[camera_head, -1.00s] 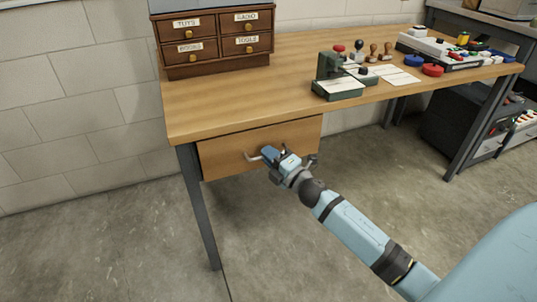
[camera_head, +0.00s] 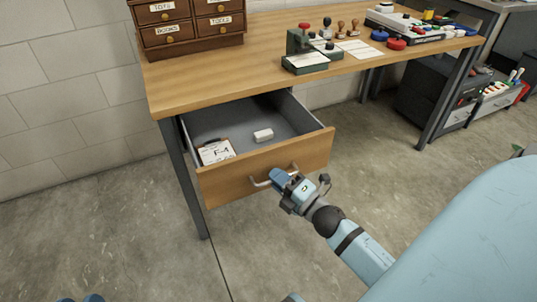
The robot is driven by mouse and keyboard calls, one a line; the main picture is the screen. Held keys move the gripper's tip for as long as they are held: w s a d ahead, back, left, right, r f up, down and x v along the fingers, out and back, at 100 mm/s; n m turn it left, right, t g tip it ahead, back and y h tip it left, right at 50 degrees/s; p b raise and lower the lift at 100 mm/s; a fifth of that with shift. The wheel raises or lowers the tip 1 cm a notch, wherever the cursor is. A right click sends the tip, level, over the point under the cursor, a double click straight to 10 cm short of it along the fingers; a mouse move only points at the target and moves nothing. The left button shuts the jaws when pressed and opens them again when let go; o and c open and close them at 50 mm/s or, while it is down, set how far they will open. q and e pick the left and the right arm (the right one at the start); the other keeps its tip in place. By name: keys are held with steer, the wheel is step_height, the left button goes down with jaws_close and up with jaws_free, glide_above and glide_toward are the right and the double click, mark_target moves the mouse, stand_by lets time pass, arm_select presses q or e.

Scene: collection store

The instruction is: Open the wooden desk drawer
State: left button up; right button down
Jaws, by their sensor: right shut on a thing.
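The wooden desk drawer (camera_head: 235,178) stands pulled out from under the left part of the desk (camera_head: 240,62), and its grey inside shows. My right gripper (camera_head: 277,178) is shut on the metal bar handle (camera_head: 260,184) at the middle of the drawer front, and hides part of it. Inside the drawer lie a small clipboard or card with writing (camera_head: 216,151) at the left and a small white block (camera_head: 263,135) near the middle.
On the desk stand a small labelled wooden drawer cabinet (camera_head: 190,22), a green stamping device (camera_head: 304,50), several stamps and a tray of parts (camera_head: 420,28). A dark desk leg (camera_head: 188,180) stands left of the drawer. Bare concrete floor lies in front.

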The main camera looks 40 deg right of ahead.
arm_select(q)
steer(key=shift+s+r, duration=0.1)
arm_select(e)
steer(key=s, duration=0.3)
steer(key=shift+s+a, duration=0.1)
steer(key=shift+a, duration=0.3)
steer(key=c, duration=1.5)
jaws_free()
arm_select(q)
step_height(320, 180, up, 3)
steer(key=shift+s+a+f+t+p, duration=0.15)
steer(key=shift+t+p, duration=0.45)
steer(key=shift+p, duration=0.55)
arm_select(e)
steer(key=v, duration=1.4)
